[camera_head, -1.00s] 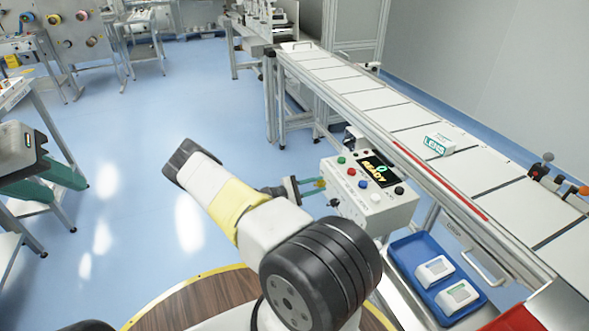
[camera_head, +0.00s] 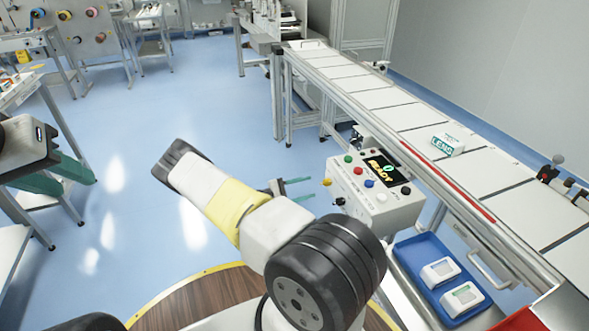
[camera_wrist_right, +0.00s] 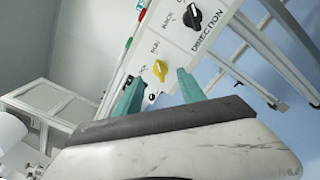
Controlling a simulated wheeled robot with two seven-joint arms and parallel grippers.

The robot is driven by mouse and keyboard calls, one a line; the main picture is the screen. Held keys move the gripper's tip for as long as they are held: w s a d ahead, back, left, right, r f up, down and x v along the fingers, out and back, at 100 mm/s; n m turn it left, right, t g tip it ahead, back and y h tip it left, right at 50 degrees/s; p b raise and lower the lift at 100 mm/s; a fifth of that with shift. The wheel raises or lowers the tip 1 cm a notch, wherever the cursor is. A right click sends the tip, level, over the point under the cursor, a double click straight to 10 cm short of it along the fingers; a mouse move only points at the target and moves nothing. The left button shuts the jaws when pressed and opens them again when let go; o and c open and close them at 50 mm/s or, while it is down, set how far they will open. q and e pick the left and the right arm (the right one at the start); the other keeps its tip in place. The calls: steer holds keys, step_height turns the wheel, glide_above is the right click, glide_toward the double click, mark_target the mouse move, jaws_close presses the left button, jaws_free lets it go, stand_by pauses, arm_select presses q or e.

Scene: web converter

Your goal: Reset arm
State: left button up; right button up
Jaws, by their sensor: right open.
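My right gripper (camera_head: 312,187) is open beside the left side of the white control box (camera_head: 367,203). Its green fingers are apart and empty in the right wrist view (camera_wrist_right: 157,76). There a yellow knob (camera_wrist_right: 160,70) on the box shows between and beyond the fingertips; it also shows in the head view (camera_head: 327,182). A small gap lies between fingertips and box in the head view. My left gripper (camera_head: 78,186) hangs at the left edge of the head view with its green fingers spread and nothing between them.
A conveyor (camera_head: 370,97) runs along the right and carries a LENS box (camera_head: 443,148). A blue tray (camera_head: 429,251) holds two white devices. The box's screen (camera_head: 387,168) reads READY. Blue floor (camera_head: 185,95) is open between the arms. Benches stand at far left.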

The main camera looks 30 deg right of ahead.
steer(key=shift+a, duration=0.5)
steer(key=s+a+r+m+y, duration=0.25)
steer(key=a+r+y, duration=0.25)
steer(key=r, duration=0.4)
steer(key=s+a+r+m+y, duration=0.25)
steer(key=a+r+y, duration=0.2)
steer(key=r, duration=0.45)
steer(key=s+a+r+m+y, duration=0.25)
steer(key=a+r+y, duration=0.3)
steer(key=r, duration=0.35)
steer(key=s+a+r+t+y, duration=0.2)
steer(key=s+a+r+t, duration=0.1)
steer(key=s+r, duration=0.4)
steer(key=s+a+r+t+y, duration=0.3)
steer(key=s+a+r+t, duration=0.1)
steer(key=s+r, duration=0.3)
steer(key=shift+a+r+t, duration=0.3)
steer(key=shift+a+r, duration=0.15)
steer(key=shift+a, duration=0.15)
steer(key=shift+s+a+r+n, duration=0.2)
steer(key=shift+s+n, duration=0.05)
steer(key=shift+s, duration=0.25)
steer(key=shift+c, duration=0.5)
